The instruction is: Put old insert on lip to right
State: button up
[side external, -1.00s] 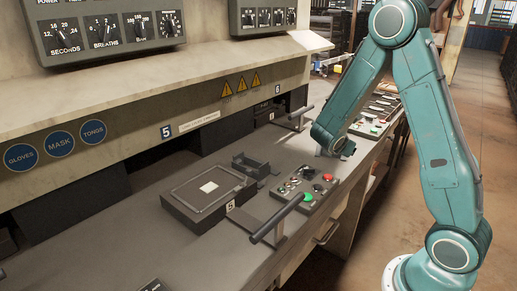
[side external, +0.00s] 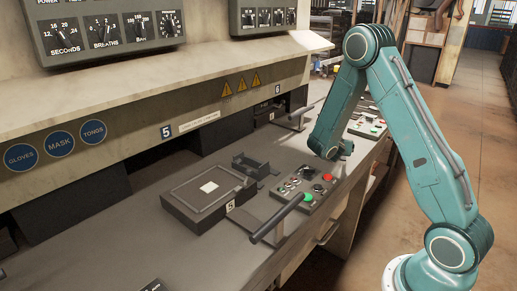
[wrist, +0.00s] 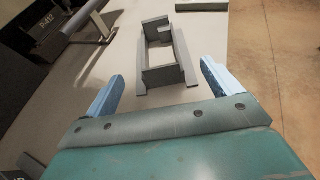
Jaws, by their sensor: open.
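In the wrist view, my gripper (wrist: 163,70) is open, with its two blue fingers spread wide and nothing between the pads. A grey frame-like piece (wrist: 162,76) with raised end walls lies ahead on a pale surface, roughly in line with the gap between the fingers. I cannot tell for sure whether it is the old insert, or which edge is the lip. In the side view, the fingers cannot be made out at the end of my arm, beyond the control box. A dark block marked 5 (side external: 176,207) carries a thin frame and a white square (side external: 209,187).
A small dark bracket (side external: 250,164) stands behind the block. A control box (side external: 307,187) with red and green buttons and a handle bar (side external: 277,218) sit near the bench's front edge. In the wrist view, a dark labelled block (wrist: 30,45) with a bar is at upper left.

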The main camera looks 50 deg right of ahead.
jog(key=shift+x, duration=2.25)
jog(key=shift+w+d, duration=0.1)
jog(key=shift+x, duration=2.5)
jog(key=c, duration=1.5)
jog(key=shift+r, duration=0.1)
jog(key=shift+c, duration=0.2)
jog(key=shift+r, duration=0.1)
notch_tip(320, 180, up, 20)
